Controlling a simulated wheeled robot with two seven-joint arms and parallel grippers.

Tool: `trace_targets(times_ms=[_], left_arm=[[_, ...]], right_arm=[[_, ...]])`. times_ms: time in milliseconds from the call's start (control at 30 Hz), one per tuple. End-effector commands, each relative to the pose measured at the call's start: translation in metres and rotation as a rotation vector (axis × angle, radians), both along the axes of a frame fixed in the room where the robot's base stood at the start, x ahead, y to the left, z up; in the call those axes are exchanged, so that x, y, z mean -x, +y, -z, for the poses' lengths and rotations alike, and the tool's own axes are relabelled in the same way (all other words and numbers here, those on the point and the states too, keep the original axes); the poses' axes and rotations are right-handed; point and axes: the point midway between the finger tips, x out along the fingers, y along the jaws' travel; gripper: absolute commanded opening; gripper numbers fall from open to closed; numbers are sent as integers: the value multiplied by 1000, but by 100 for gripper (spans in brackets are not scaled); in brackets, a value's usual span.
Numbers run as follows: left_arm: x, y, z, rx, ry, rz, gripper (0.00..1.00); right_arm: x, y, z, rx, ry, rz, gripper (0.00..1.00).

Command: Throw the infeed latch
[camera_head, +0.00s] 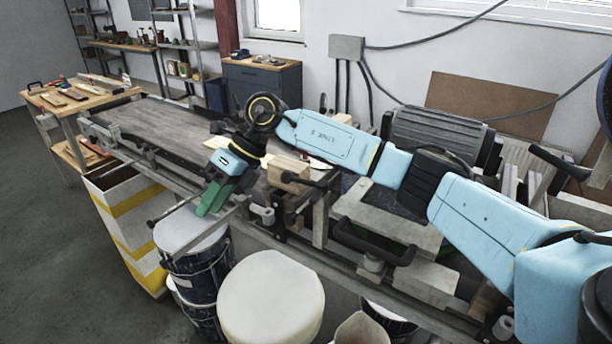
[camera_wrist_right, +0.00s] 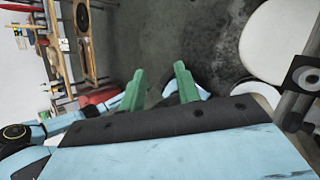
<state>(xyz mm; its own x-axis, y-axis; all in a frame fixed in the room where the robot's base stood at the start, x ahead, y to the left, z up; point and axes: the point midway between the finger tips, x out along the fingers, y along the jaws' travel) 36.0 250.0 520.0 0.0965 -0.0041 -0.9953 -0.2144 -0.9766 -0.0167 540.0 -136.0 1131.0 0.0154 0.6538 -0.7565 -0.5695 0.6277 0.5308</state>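A thin metal rod with a black knob (camera_head: 151,223) sticks out from the conveyor's near side; it may be the infeed latch, but I cannot tell for sure. My right gripper (camera_head: 211,199) is at the conveyor's near edge, pointing down, to the right of the knob. Its green fingers are apart with nothing between them, as the right wrist view (camera_wrist_right: 160,84) shows. In that view a dark round end piece with a pale centre (camera_wrist_right: 305,76) sits at the far right, clear of the fingers. My left gripper is not in view.
The conveyor (camera_head: 150,125) runs behind my right gripper, with a wooden block (camera_head: 288,172) beside my forearm. Below stand a lidded bucket (camera_head: 191,265), a large white round-topped container (camera_head: 270,300) and a yellow-striped bin (camera_head: 125,215). The floor at left is clear.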

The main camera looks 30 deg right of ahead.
Motion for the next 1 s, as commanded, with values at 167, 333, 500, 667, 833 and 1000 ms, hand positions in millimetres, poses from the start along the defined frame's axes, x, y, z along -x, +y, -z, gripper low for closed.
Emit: trace_targets(times_ms=[167, 333, 500, 667, 833, 1000], left_arm=[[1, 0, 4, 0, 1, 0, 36], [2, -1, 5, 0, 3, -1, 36], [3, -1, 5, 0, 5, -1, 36], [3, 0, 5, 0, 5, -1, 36], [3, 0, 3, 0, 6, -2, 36], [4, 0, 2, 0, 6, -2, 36]], right_arm=[[-4, -102, -53, 501, -85, -21, 32], [3, -165, -96, 781, -86, 40, 32], [8, -188, -110, 876, -75, 72, 32], [7, -192, -91, 881, -71, 72, 32], [4, -198, -56, 878, -70, 72, 32], [0, -203, -21, 878, -70, 71, 32]])
